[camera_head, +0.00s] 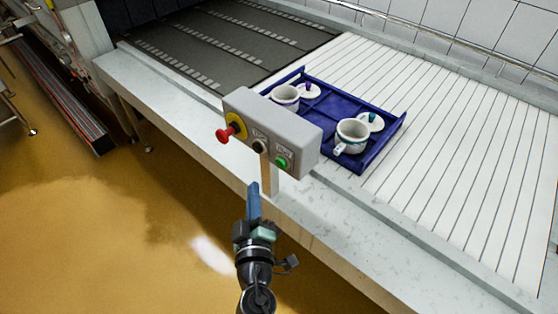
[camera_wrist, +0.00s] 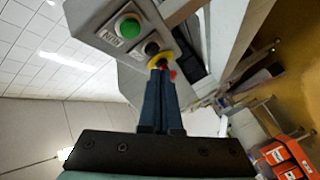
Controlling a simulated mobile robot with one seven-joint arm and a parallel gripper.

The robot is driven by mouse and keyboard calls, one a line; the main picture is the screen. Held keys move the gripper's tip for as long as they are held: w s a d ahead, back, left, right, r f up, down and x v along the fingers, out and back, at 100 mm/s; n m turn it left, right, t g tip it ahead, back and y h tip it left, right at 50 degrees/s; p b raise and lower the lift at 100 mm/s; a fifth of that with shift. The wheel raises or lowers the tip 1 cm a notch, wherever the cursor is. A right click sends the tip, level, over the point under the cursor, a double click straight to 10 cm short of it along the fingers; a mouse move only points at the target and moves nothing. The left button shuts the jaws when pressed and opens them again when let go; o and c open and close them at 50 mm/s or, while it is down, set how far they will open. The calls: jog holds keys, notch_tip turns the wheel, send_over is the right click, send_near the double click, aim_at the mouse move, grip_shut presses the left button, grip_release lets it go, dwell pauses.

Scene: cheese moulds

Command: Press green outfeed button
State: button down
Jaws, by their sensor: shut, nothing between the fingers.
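The green button (camera_head: 282,162) is at the right end of a grey control box (camera_head: 290,132) on a post at the conveyor's edge. A black button (camera_head: 259,146) is in the middle and a red mushroom stop on yellow (camera_head: 232,131) is at the left. My gripper (camera_head: 253,187) is shut and empty, below and left of the green button, apart from it. In the wrist view the green button (camera_wrist: 129,27) is up and left of my gripper's closed fingers (camera_wrist: 160,75). The fingertips overlap the red stop there; I cannot tell the gap.
A blue tray (camera_head: 398,124) with white moulds (camera_head: 352,134) and lids sits on the white slatted conveyor (camera_head: 470,150) behind the box. A pale ledge (camera_head: 390,240) runs along the front. The yellow-brown floor (camera_head: 110,220) to the left is open.

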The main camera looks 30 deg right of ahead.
aim_at(281, 163)
jog(key=shift+w+d+p, duration=0.1)
jog(key=shift+w+d, duration=0.2)
jog(key=shift+d, duration=0.55)
jog(key=shift+w+d+p, duration=0.15)
jog(key=shift+w+d, duration=0.15)
jog(key=shift+d, duration=0.55)
jog(key=shift+w+d+p, duration=0.1)
jog(key=shift+w+d, duration=0.2)
jog(key=shift+d, duration=0.55)
jog(key=shift+w+d, duration=0.15)
jog(key=shift+d, duration=0.25)
